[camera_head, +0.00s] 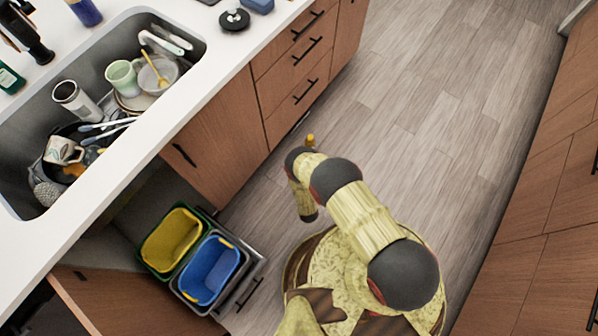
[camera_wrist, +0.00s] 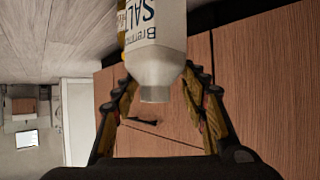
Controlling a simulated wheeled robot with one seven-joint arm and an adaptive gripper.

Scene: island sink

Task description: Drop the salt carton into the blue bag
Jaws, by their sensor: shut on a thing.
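The salt carton (camera_wrist: 152,40) is white with dark lettering that reads "SALT" and has a narrower grey end. In the wrist view it sits between the two fingers of my gripper (camera_wrist: 160,80), which is shut on it. Its far end is cut off by the top of the picture. The blue bag (camera_head: 210,270) lines a bin in the pulled-out drawer under the counter, at the lower left of the head view, and its mouth is open. In the head view my arm is bent over the floor to the right of the bag. The carton is not clearly visible there.
A yellow bag (camera_head: 171,239) in a green-rimmed bin stands beside the blue one. An open cabinet door (camera_head: 130,300) is to the left of the bins. The sink (camera_head: 90,110) holds several dishes. Closed cabinets (camera_head: 545,220) line the right side, with clear floor (camera_head: 430,90) between.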

